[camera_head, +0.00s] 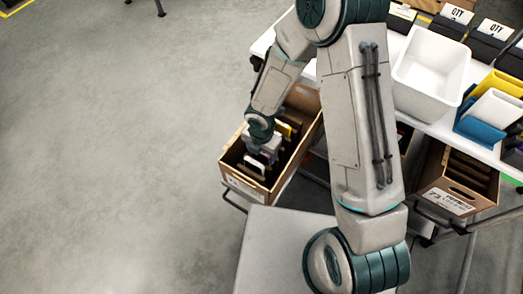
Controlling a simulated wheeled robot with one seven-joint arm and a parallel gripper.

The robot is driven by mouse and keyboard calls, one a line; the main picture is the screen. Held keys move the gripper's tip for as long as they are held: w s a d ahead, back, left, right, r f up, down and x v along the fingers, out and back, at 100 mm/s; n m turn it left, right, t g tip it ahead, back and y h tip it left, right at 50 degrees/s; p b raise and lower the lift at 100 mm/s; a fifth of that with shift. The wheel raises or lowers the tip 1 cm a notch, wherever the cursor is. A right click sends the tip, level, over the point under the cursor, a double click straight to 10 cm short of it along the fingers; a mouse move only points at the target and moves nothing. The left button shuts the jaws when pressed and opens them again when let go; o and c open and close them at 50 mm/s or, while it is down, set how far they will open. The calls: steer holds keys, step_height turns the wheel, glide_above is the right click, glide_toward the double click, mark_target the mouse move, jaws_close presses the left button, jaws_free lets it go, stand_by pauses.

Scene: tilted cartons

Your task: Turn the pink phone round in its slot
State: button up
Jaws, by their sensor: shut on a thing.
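My gripper (263,153) reaches down into the left tilted carton (243,185), among its slots. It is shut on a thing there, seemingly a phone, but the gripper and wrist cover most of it. A pale phone-like edge (254,167) shows just in front of the gripper, and a yellow item (284,129) stands behind it in the same carton. I cannot make out any pink surface, so the pink phone and which way it faces are hidden or too small to tell.
A second tilted carton (447,202) with dark dividers is at the right. A white bin (430,70) stands on the white table behind, beside blue and yellow holders (480,130). Black boxes with QTY cards line the back. The grey floor at left is clear.

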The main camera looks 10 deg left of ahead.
steer(key=shift+f, duration=0.3)
stand_by(0.5)
stand_by(0.4)
steer(key=o, duration=1)
step_height(320, 180, up, 14)
steer(key=p, duration=0.5)
step_height(320, 180, up, 7)
steer(key=p, duration=0.7)
steer(key=shift+f, duration=0.1)
